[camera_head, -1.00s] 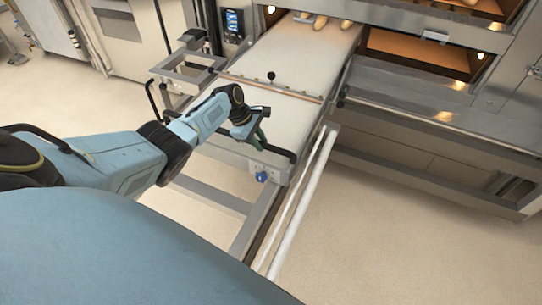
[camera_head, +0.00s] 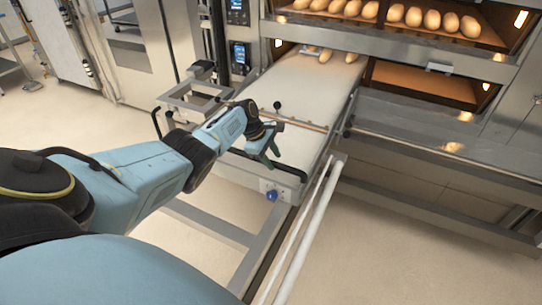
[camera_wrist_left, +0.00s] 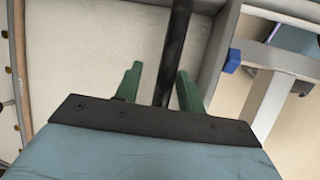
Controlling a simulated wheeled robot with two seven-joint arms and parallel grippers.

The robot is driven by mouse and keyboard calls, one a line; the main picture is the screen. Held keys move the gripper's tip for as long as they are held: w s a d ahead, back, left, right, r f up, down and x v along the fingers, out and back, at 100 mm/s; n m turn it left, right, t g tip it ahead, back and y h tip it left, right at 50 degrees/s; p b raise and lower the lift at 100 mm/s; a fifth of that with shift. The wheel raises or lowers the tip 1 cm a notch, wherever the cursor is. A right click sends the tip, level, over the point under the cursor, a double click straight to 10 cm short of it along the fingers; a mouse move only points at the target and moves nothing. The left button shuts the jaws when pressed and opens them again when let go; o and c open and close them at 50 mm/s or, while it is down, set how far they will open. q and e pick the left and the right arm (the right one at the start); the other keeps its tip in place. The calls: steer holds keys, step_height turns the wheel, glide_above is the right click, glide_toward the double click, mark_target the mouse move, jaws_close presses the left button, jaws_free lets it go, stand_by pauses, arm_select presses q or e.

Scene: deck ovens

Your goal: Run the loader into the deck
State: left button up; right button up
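The loader (camera_head: 290,140) is a long pale belt in a grey metal frame, running from the front up to the oven. Its far end lies at the mouth of a lower deck (camera_head: 385,82), with a few pale loaves (camera_head: 325,55) there. A dark handle bar crosses the loader's front end. My left gripper (camera_head: 272,150) is at this bar. In the left wrist view, its green fingers (camera_wrist_left: 158,88) stand apart on either side of the dark bar (camera_wrist_left: 178,45), with a visible gap on the left. My right gripper is not in view.
An upper deck (camera_head: 400,32) holds a row of several loaves. A long pale rail (camera_head: 305,235) runs beside the loader on the right. A blue knob (camera_head: 271,196) sits on the loader's front. Floor (camera_head: 420,240) is clear at lower right.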

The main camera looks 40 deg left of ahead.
arm_select(q)
steer(key=shift+s+f, duration=0.1)
steer(key=shift+s, duration=0.05)
steer(key=shift+s+a+r+p, duration=0.1)
steer(key=shift+a+r+p, duration=0.05)
steer(key=shift+r+p, duration=0.2)
steer(key=p+v, duration=0.5)
steer(key=v, duration=0.7)
steer(key=shift+s+r, duration=0.15)
steer(key=shift+r, duration=0.15)
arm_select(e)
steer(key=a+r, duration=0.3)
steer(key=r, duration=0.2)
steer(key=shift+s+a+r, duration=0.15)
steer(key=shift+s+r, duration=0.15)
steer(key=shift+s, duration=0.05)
arm_select(q)
steer(key=shift+f, duration=0.1)
